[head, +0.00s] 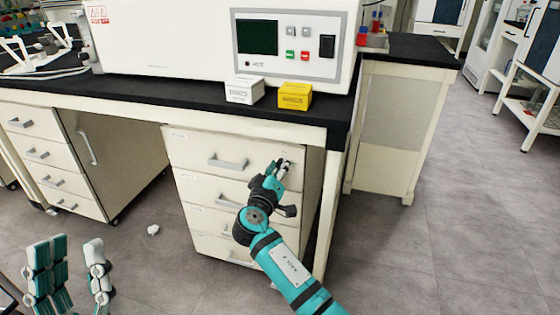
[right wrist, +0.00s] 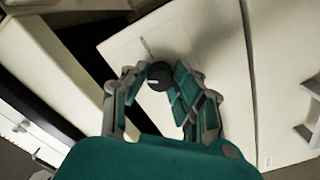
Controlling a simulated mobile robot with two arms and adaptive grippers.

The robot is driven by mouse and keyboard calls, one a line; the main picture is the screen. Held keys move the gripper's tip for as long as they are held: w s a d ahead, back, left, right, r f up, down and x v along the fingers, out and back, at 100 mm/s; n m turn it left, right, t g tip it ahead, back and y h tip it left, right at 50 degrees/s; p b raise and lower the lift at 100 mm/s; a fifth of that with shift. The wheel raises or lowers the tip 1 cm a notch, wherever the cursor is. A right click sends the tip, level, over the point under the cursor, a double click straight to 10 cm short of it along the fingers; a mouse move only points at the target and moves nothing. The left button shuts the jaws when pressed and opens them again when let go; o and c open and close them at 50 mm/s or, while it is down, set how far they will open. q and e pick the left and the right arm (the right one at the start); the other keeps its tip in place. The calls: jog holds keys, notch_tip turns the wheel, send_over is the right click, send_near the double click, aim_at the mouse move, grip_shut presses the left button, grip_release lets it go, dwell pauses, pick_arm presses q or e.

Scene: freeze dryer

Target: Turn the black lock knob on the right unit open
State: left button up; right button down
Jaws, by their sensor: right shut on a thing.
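The right drawer unit (head: 200,148) stands under the bench, with several cream drawers and grey handles. Its black lock knob (right wrist: 158,78) shows in the right wrist view as a small round knob with a white mark, on the cream drawer front. In the head view the knob is mostly hidden by my right gripper (head: 281,168), which is at the upper right corner of the top drawer. In the right wrist view the fingers of my right gripper (right wrist: 160,71) are closed around the knob. My left gripper (head: 72,245) is at the lower left, fingers apart and empty.
A large white device (head: 190,40) stands on the black benchtop (head: 150,93), with a white box (head: 244,91) and a yellow box (head: 294,97) before it. Another drawer unit (head: 85,165) is at the left. Floor (head: 440,230) at the right is clear.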

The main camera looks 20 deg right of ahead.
jog(key=n+p, duration=0.2)
jog(key=n, duration=0.1)
jog(key=shift+r+n, duration=0.25)
jog(key=shift+n, duration=0.05)
pick_arm(q)
jog(key=w+f+g+y+p, duration=0.1)
jog(key=w+f+g+y, duration=0.1)
jog(key=f+g, duration=0.4)
jog(key=w+f+g+y+p, duration=0.1)
jog(key=w+f+g, duration=0.4)
jog(key=f, duration=0.5)
jog(key=shift+w+a+f+g+y, duration=0.25)
jog(key=shift+f+g+y, duration=0.15)
jog(key=shift+g+y, duration=0.3)
pick_arm(e)
jog(key=shift+a+f+n, duration=0.1)
jog(key=shift+f+n, duration=0.05)
jog(key=shift+n, duration=1.45)
jog(key=c, duration=1.1)
grip_release()
jog(key=shift+w+f, duration=0.1)
jog(key=shift+o, duration=0.2)
jog(key=v, duration=1.2)
